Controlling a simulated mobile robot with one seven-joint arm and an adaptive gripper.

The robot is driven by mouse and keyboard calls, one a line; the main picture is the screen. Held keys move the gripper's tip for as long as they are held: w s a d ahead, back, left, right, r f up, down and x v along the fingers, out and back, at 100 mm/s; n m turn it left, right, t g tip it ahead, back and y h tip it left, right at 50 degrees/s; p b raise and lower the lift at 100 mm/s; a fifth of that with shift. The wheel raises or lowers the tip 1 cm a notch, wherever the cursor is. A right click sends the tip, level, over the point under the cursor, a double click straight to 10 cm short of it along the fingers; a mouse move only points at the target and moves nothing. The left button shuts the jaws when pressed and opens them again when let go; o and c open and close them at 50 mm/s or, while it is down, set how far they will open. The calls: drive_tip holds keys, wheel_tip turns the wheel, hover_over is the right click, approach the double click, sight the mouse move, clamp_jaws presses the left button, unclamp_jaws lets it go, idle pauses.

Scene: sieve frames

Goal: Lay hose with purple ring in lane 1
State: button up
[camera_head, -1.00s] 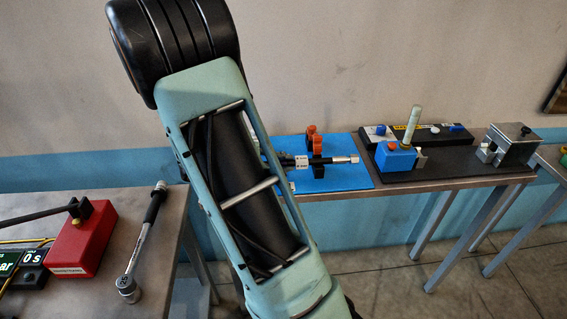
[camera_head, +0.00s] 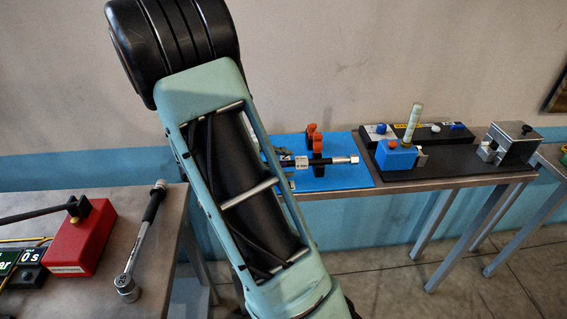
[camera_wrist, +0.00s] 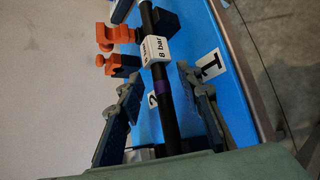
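A black hose with a purple ring (camera_wrist: 160,88) and a white tag reading 8 bar (camera_wrist: 157,50) runs lengthwise over a blue board (camera_wrist: 235,90). In the head view the hose (camera_head: 325,161) shows a bright metal end pointing right, with its tag to the left. The board carries a label 1 (camera_wrist: 212,64) right of the hose and a label 2 (camera_wrist: 152,99) close by its left side. My gripper (camera_wrist: 160,88) has one finger on each side of the hose, with gaps between. It is open. Orange clamps (camera_wrist: 120,35) stand left of the hose. Whether the hose touches the board is unclear.
Right of the blue board, a black board (camera_head: 440,170) bears a blue block with an upright pale rod (camera_head: 412,125) and a metal fixture (camera_head: 511,145). On the left table are a red box (camera_head: 82,240) and a torque wrench (camera_head: 140,245). My arm hides the middle.

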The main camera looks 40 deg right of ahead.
drive_tip(key=v, duration=1.2)
drive_tip(key=shift+d, duration=0.1)
